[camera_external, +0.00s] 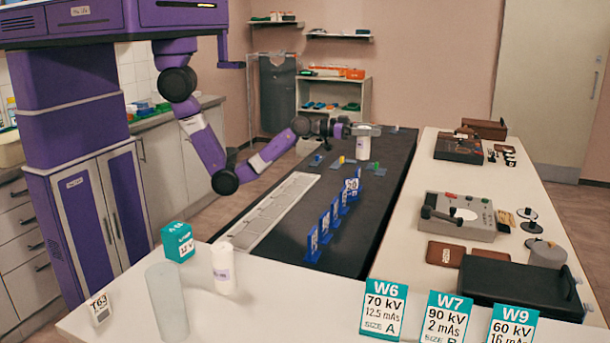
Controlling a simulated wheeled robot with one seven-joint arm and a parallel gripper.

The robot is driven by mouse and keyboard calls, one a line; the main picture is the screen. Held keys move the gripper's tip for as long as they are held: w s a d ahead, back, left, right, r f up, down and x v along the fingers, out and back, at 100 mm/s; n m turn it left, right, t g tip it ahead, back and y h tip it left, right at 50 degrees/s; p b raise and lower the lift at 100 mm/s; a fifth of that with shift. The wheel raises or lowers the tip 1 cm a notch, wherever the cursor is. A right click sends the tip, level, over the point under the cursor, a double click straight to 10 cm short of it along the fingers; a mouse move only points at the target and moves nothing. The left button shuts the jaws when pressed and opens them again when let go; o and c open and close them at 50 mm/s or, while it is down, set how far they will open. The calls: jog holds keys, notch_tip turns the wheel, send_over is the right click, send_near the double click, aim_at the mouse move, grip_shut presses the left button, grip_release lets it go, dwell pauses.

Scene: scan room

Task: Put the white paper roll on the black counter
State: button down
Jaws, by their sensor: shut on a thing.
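A white paper roll (363,149) is upright between the fingers of my gripper (362,130), which is shut on it. The roll is over the far part of the black counter (285,215); I cannot tell whether its bottom touches the surface. A second white cylinder (223,270) with a small label stands on the white table at the front, far from my gripper.
Blue upright cards (325,225) line the counter's right side, and small coloured pieces on blue bases (317,160) stand near the roll. A pale strip (270,210) lies along its left. The white table (270,310) holds a translucent cylinder (167,300).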

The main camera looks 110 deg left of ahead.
jog(key=s+a+n+g+y+b, duration=0.1)
jog(key=s+a+n+g+y, duration=0.35)
jog(key=s+a, duration=1.45)
notch_tip(320, 180, down, 20)
jog(key=t+y+b, duration=0.2)
jog(key=b, duration=0.1)
jog(key=shift+s+d+b, duration=0.25)
jog(key=shift+d+b, duration=0.15)
jog(key=shift+d, duration=0.05)
jog(key=shift+f+b, duration=0.2)
jog(key=shift+b, duration=0.1)
jog(key=c, duration=0.8)
grip_release()
jog(key=shift+r, duration=0.1)
